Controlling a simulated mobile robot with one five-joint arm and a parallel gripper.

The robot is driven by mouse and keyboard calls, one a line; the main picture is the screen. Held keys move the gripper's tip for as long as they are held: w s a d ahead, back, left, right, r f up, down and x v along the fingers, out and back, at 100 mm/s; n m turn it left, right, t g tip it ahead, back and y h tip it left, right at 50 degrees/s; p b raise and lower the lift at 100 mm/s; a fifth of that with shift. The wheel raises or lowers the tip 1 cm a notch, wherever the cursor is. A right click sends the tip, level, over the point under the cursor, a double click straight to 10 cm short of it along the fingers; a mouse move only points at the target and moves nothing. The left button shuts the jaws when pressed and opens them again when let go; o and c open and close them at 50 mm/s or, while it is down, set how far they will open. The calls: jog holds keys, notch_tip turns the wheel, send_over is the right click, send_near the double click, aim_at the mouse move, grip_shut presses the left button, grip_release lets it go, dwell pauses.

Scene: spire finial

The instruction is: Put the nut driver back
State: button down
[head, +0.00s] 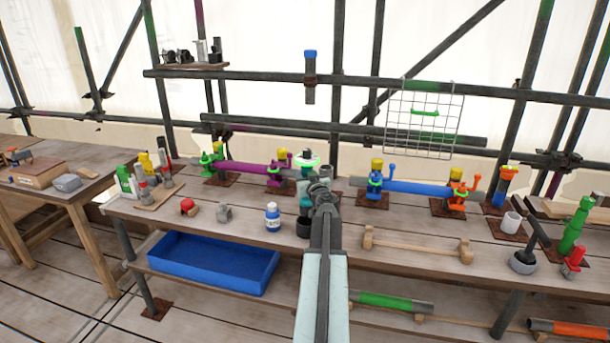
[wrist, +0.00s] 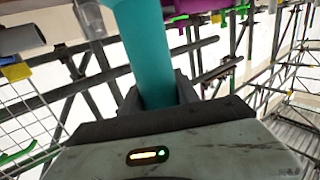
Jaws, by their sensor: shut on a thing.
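My gripper (head: 319,187) is over the middle of the workbench, seen from behind, with its fingers largely hidden by my arm. It is shut on a thick teal cylinder, which I take to be the nut driver (head: 304,201). In the wrist view, the nut driver (wrist: 143,45) stands between the jaws and runs out of the top of the picture. In the head view, it looks roughly upright, with a white, green-ringed top above and a dark round part below. I cannot tell whether its lower end touches the bench.
A purple pipe (head: 240,168) and a blue pipe (head: 420,188) sit in clamps on either side. A wire grid (head: 424,118) hangs behind; a blue tray (head: 212,263) is below.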

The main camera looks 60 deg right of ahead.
jog(key=shift+f+b, duration=4.4)
jog(key=shift+f, duration=0.3)
jog(key=shift+c, duration=1.1)
grip_release()
jog(key=shift+f, duration=0.1)
jog(key=shift+f+b, duration=0.5)
jog(key=shift+b, duration=0.15)
jog(key=shift+s, duration=0.1)
